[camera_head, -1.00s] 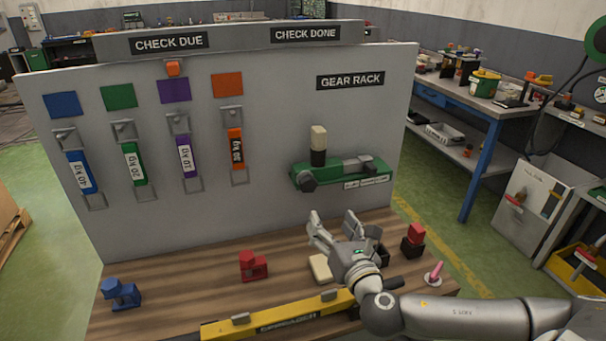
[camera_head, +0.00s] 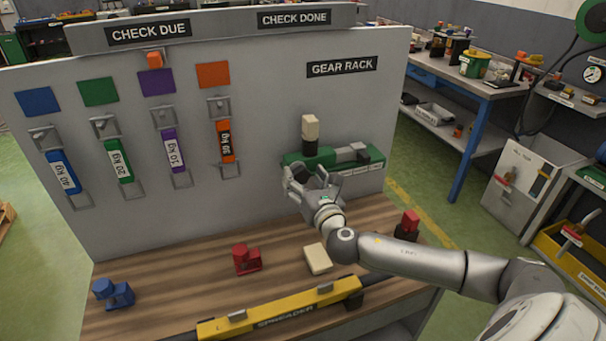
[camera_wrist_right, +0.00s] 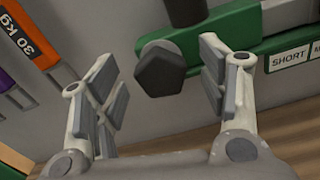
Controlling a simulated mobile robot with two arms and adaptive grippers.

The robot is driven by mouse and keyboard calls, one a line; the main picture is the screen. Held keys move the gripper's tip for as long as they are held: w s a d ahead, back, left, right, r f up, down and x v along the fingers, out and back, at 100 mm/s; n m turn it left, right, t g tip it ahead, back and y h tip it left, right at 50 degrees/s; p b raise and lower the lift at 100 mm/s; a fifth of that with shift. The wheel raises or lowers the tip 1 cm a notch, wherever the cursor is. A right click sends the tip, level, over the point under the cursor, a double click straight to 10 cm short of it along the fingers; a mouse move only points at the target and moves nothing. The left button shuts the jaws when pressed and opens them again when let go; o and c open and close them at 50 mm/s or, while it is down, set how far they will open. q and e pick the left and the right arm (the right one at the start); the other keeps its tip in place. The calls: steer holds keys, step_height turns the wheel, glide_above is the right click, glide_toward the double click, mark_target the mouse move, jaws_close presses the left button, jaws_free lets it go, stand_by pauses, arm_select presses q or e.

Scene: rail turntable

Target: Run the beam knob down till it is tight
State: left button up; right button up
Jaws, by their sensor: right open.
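The beam knob (camera_wrist_right: 160,72) is a dark, faceted knob at the left end of the green beam (camera_head: 368,160) on the grey panel. In the right wrist view it lies between the spread fingers of my right gripper (camera_wrist_right: 158,66), with a gap on each side and no visible contact. The green beam also shows there behind the fingers (camera_wrist_right: 237,42). In the head view my right gripper (camera_head: 305,176) is open at the beam's left end and mostly hides the knob. My left gripper is not in view.
A cream-topped black post (camera_head: 311,132) stands up from the beam. Hanging weight tags, such as the orange one (camera_head: 226,141), are to the left. On the bench below are a yellow spreader (camera_head: 270,312), a cream block (camera_head: 317,259), a red clamp (camera_head: 246,259) and a blue one (camera_head: 113,294).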

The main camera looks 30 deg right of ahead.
steer(key=shift+w+d, duration=0.1)
steer(key=shift+w, duration=0.4)
steer(key=shift+c, duration=0.7)
steer(key=c, duration=0.9)
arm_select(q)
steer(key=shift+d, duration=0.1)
arm_select(e)
steer(key=shift+c, duration=0.2)
steer(key=shift+m, duration=0.4)
